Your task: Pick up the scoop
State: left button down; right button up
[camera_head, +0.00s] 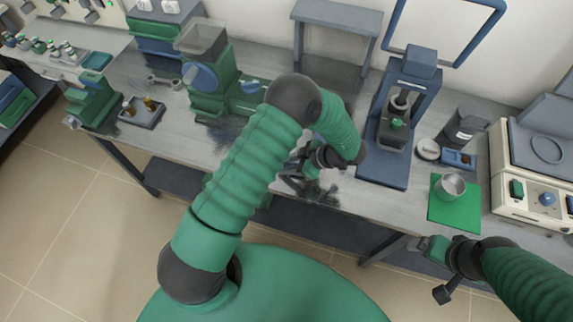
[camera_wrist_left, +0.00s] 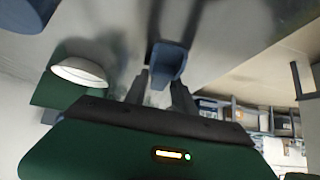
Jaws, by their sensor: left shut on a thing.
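My left gripper (camera_head: 296,182) is over the front part of the bench, in the middle of the head view. In the left wrist view its two dark fingers (camera_wrist_left: 160,90) are closed on a blue scoop (camera_wrist_left: 168,64), whose trough-like end sticks out beyond the fingertips. In the head view the scoop cannot be made out clearly behind the arm and gripper. My right gripper (camera_head: 440,272) is at the lower right, in front of the bench edge and apart from the objects. Its finger opening is not clear.
A metal bowl (camera_head: 451,186) stands on a green mat (camera_head: 452,212) at the right of the bench; it also shows in the left wrist view (camera_wrist_left: 80,72). A blue press-like stand (camera_head: 384,168) is left of it. A green grinder (camera_head: 212,100) stands further left, a furnace (camera_head: 540,190) at far right.

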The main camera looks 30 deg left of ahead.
pick_arm(q)
notch_tip(320, 180, up, 4)
jog(key=shift+d+f, duration=0.1)
jog(key=s+d, duration=0.1)
jog(key=s, duration=0.6)
jog(key=s+d+r, duration=0.1)
jog(key=s+d, duration=0.1)
jog(key=s, duration=0.6)
jog(key=shift+s+d, duration=0.25)
jog(key=shift+d, duration=0.05)
jog(key=c, duration=1.6)
grip_release()
jog(key=shift+r, duration=0.1)
grip_shut()
